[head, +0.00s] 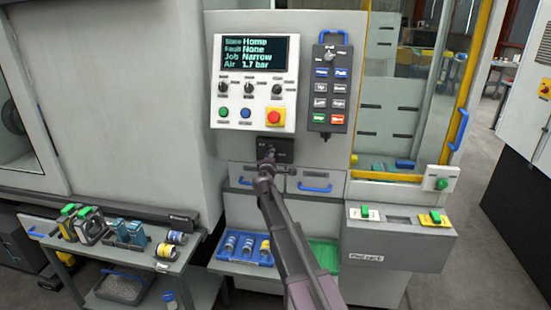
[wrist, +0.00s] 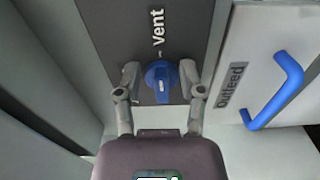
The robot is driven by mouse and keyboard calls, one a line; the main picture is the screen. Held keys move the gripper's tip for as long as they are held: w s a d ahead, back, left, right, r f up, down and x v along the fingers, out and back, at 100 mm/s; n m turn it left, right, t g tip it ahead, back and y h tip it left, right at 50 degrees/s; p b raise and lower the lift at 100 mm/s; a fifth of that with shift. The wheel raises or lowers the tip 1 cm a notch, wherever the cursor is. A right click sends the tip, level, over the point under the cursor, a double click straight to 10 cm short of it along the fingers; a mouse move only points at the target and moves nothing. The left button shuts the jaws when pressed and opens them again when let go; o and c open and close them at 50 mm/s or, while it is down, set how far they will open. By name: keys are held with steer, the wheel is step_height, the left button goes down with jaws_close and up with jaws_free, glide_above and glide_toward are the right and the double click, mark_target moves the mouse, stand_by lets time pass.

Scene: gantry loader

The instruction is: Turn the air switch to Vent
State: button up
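The air switch is a blue knob (wrist: 161,73) on a dark panel, seen in the wrist view. The word Vent (wrist: 157,27) and a short tick stand above it in that picture. The knob's ridge runs roughly up and down the picture, with a white mark on its lower half. My gripper (wrist: 160,76) has one finger on each side of the knob, spread apart; I cannot tell if either finger touches it. In the head view my gripper (head: 267,156) is at the small dark panel (head: 284,146) below the control panel, and hides the knob.
The display (head: 254,51) reads State Home, Fault None, Job Narrow, Air 1.7 bar. A red stop button (head: 274,118) sits just above. A blue handle (wrist: 278,90) marked Outfeed is to the right in the wrist view. A cart (head: 130,252) with tools stands at left.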

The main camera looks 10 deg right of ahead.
steer(key=shift+w+a+f, duration=0.1)
steer(key=shift+a, duration=0.1)
steer(key=shift+d, duration=0.1)
steer(key=shift+d, duration=0.15)
steer(key=v, duration=1.2)
steer(key=shift+a, duration=0.2)
